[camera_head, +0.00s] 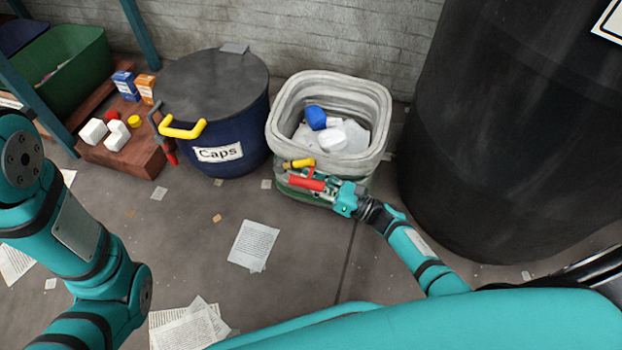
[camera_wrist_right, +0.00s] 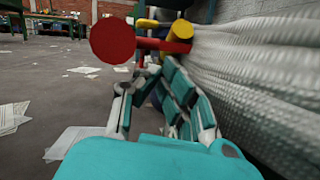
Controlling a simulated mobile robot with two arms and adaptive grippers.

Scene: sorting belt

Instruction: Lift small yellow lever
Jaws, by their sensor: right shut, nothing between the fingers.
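The small yellow lever (camera_head: 299,163) sits on the front of the pale ribbed bin, just below its rim, above a red lever (camera_head: 307,183). In the right wrist view, a yellow round end (camera_wrist_right: 181,30) shows beside the red lever's large round end (camera_wrist_right: 113,38), close ahead. My right gripper (camera_head: 328,192) is shut and empty at the bin's front, beside the red lever and below the yellow one. Its fingers (camera_wrist_right: 152,90) also show in the right wrist view; contact with a lever cannot be told. My left arm is at the left edge, its gripper out of view.
The pale bin (camera_head: 285,100) holds white and blue items. A blue lidded bin (camera_head: 235,125) labelled "Caps", with a larger yellow handle (camera_head: 183,130), stands left of it. A big black barrel (camera_head: 480,130) is at right. Papers (camera_head: 253,245) lie on the open floor in front.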

